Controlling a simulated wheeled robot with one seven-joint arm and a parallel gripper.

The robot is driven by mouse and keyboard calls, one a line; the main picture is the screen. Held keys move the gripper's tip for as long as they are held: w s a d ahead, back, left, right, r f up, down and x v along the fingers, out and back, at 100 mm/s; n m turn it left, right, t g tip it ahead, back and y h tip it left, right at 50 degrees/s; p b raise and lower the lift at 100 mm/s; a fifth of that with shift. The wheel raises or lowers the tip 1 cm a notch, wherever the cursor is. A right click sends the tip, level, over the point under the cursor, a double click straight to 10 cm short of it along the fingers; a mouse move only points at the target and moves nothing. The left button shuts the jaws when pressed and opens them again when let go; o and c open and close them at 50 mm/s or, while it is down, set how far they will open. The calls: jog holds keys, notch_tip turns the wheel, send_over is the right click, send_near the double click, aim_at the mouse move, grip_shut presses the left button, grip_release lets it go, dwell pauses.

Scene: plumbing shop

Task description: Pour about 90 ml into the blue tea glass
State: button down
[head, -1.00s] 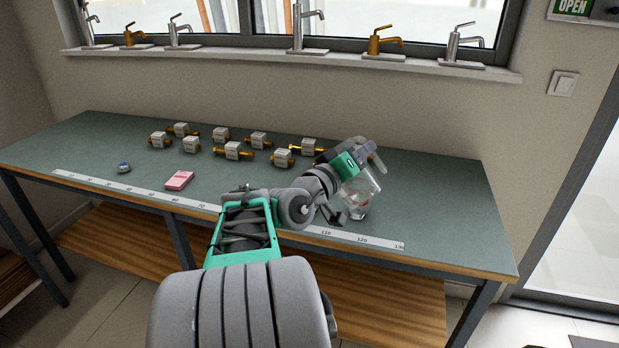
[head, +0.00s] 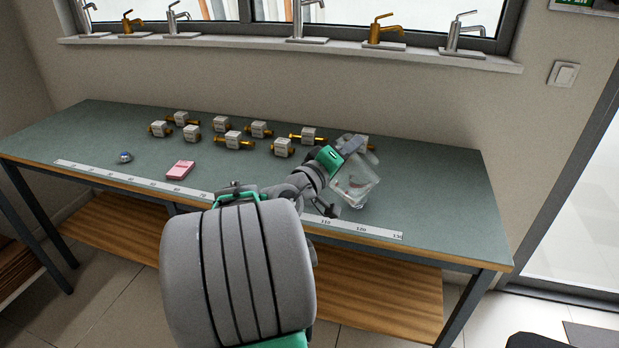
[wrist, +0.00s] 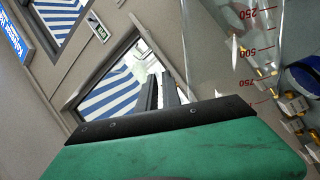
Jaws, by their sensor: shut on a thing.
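My gripper (head: 360,150) is shut on a clear measuring jug (head: 352,185) near the right end of the bench, and the jug is tilted. In the wrist view my gripper's dark fingers (wrist: 160,92) show beside the jug's clear wall (wrist: 215,70), which has red marks 250, 500 and 750. A dark blue object (wrist: 303,78) shows at the right edge of the wrist view, partly through or beside the jug; I cannot tell if it is the blue tea glass. In the head view I cannot make out the tea glass apart from the jug. The liquid level is unclear.
A pink box (head: 180,170) and a small round blue-grey object (head: 125,157) lie left. A white ruler strip (head: 130,180) runs along the front. The bench's right end is clear.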

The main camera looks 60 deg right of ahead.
aim_at(342, 138)
jog(key=shift+w+d+r+n+p, duration=0.1)
jog(key=shift+w+d+n+p, duration=0.1)
jog(key=shift+w+n+p, duration=0.65)
dwell(0.8)
jog(key=shift+w+d+r+n+p, duration=0.2)
jog(key=shift+w+n+p, duration=0.25)
jog(key=shift+w, duration=0.3)
dwell(1.0)
jog(key=shift+s+a+f+m+b, duration=0.25)
jog(key=shift+s+f+m+b, duration=0.25)
jog(key=shift+s+f+b, duration=0.55)
jog(key=s+r+m+b, duration=0.2)
jog(key=s+m, duration=0.1)
jog(key=shift+a+r, duration=0.2)
jog(key=shift+a, duration=0.2)
jog(key=shift+d+r+m+b, duration=0.15)
jog(key=shift+m+b, duration=0.15)
jog(key=shift+m, duration=0.2)
jog(key=shift+s+r, duration=0.15)
